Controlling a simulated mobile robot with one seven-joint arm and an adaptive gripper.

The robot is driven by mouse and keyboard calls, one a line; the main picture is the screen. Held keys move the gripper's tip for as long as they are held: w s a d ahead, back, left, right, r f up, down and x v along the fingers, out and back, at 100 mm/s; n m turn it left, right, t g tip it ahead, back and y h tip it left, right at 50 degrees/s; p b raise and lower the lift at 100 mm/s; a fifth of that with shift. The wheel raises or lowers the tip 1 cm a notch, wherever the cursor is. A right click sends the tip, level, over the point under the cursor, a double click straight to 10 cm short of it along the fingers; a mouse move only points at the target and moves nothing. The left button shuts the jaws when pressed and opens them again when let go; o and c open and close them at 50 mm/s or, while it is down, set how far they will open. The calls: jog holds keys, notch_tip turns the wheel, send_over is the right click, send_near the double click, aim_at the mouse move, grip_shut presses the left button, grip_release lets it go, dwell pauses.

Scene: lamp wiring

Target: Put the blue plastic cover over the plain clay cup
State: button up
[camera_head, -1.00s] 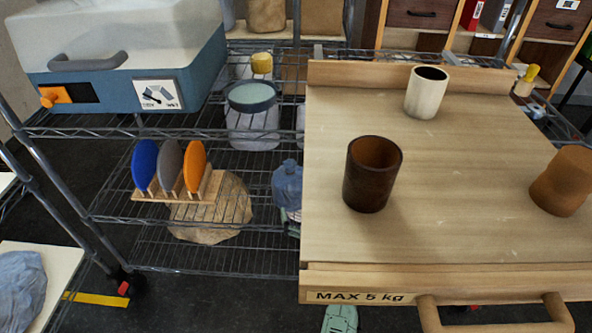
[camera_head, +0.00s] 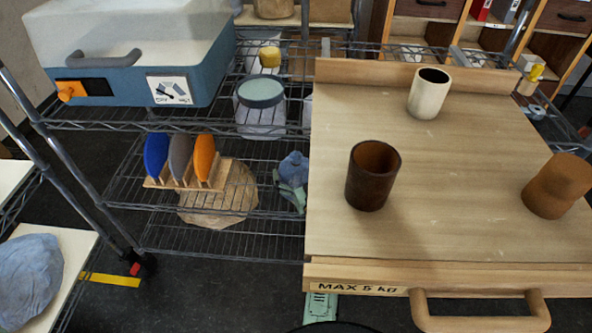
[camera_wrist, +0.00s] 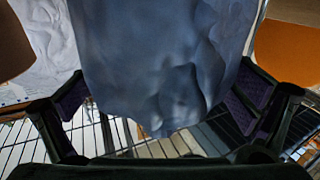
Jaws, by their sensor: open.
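The plain clay cup (camera_head: 558,186) is orange-brown and sits at the right of the wooden board (camera_head: 450,235). In the wrist view, a wrinkled blue plastic sheet (camera_wrist: 165,60) fills the middle, between the two spread fingers of my gripper (camera_wrist: 165,110). The fingers are apart and do not close on it. In the head view, a pale blue crumpled plastic piece (camera_head: 28,280) lies on a white surface at lower left, and a small blue piece (camera_head: 294,168) shows by the wire shelf. I cannot tell which one the wrist view shows. My gripper is not clear in the head view.
A dark brown cup (camera_head: 373,176) and a cream cup (camera_head: 430,94) stand on the board. A rack with blue, grey and orange discs (camera_head: 183,163) and a tan bag (camera_head: 225,200) sit on the wire shelf. A blue-white machine (camera_head: 135,65) stands at upper left. The board's front middle is clear.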

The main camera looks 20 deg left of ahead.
jog(key=shift+c, duration=0.2)
jog(key=c, duration=0.9)
jog(key=shift+c, duration=0.3)
jog(key=shift+r, duration=0.15)
